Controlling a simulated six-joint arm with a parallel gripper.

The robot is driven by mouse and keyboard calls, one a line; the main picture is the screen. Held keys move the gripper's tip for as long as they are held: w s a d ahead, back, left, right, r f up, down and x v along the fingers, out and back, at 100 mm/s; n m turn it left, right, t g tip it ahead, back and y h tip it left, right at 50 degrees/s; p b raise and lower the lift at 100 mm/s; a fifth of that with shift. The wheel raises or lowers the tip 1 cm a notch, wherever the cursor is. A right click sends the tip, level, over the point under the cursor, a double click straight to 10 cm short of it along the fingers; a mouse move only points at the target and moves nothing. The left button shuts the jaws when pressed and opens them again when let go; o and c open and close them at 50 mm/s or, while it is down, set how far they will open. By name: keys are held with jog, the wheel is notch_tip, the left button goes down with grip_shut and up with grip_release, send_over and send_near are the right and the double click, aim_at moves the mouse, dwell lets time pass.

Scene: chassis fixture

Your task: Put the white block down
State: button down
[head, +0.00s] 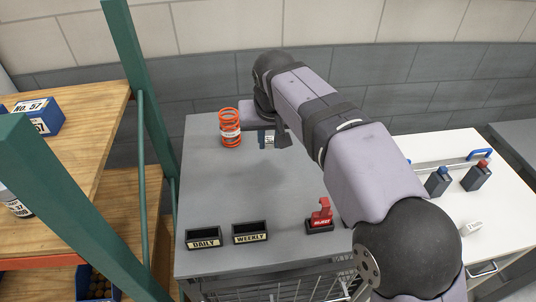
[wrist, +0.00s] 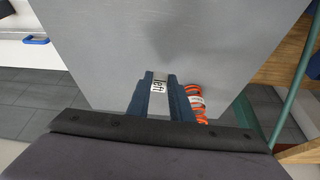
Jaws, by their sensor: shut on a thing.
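The white block (wrist: 158,86), with black lettering that reads "left", is between the two dark blue fingers of my gripper (wrist: 160,78) in the wrist view. In the head view my gripper (head: 267,139) is over the back part of the grey table (head: 225,185), just right of an orange coil (head: 230,128). The gripper is shut on the white block, and only a small pale part of the block shows there. I cannot tell whether the block touches the tabletop.
Trays marked DAILY (head: 203,236) and WEEKLY (head: 250,232) and a red switch (head: 320,217) line the front edge. A white side table (head: 435,205) holds blue-grey bottles (head: 476,176) and a small white labelled piece (head: 471,228). The grey table's middle is clear.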

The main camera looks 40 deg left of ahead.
jog(key=r, duration=0.2)
send_over(243, 174)
jog(key=s+d, duration=0.1)
jog(key=shift+n, duration=0.4)
jog(key=shift+s+d+f+p, duration=0.1)
jog(key=shift+f+p, duration=0.35)
jog(key=shift+f, duration=2.15)
jog(key=shift+s+f+p, duration=0.1)
jog(key=shift+f+p, duration=0.3)
jog(key=shift+f, duration=2.15)
jog(key=shift+f, duration=0.1)
jog(key=c, duration=1.6)
grip_release()
jog(key=b+v, duration=0.1)
jog(key=v, duration=0.5)
jog(key=b+v, duration=0.2)
jog(key=v, duration=0.4)
jog(key=shift+w+d, duration=0.15)
jog(key=shift+w, duration=0.05)
